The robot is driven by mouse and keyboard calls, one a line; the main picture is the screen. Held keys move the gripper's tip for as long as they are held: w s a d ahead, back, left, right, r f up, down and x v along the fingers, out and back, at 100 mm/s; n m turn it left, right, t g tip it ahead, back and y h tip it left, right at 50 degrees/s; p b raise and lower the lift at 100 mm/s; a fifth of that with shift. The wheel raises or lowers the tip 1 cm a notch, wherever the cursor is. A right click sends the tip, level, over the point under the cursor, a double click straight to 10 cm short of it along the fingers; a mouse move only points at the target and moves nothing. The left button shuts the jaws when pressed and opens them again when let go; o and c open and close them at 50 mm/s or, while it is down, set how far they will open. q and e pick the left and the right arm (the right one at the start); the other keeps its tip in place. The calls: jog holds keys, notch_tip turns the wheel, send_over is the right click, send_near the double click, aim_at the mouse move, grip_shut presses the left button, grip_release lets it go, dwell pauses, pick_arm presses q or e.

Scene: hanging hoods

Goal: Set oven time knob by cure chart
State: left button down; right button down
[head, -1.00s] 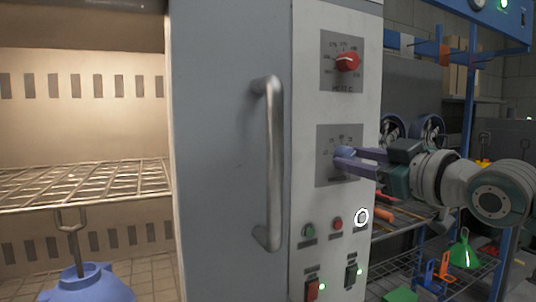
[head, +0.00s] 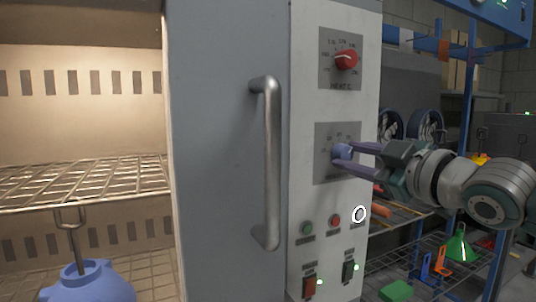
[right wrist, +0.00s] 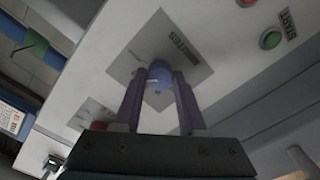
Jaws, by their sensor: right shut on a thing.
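The blue time knob (head: 342,151) sits on the lower grey dial plate of the oven's white control panel (head: 345,196). My right gripper (head: 352,158) reaches in from the right, its two purple fingers on the knob, one above and one below. In the right wrist view the knob (right wrist: 159,76) shows between the fingertips (right wrist: 158,82), over a plate marked MINUTES. The knob's pointer and the scale are too small to read surely. No cure chart can be made out. My left gripper is not in view.
A red heat knob (head: 346,60) is above. Green (head: 307,228) and red (head: 335,221) buttons and two rocker switches are below. A long door handle (head: 270,165) stands left of the panel. The open oven chamber has a wire rack (head: 90,184). A shelf stands right.

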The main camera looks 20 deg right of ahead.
jog(key=shift+c, duration=2.3)
grip_release()
jog(key=shift+s+f, duration=0.1)
jog(key=shift+s, duration=0.4)
jog(key=s, duration=0.9)
jog(key=shift+d, duration=0.4)
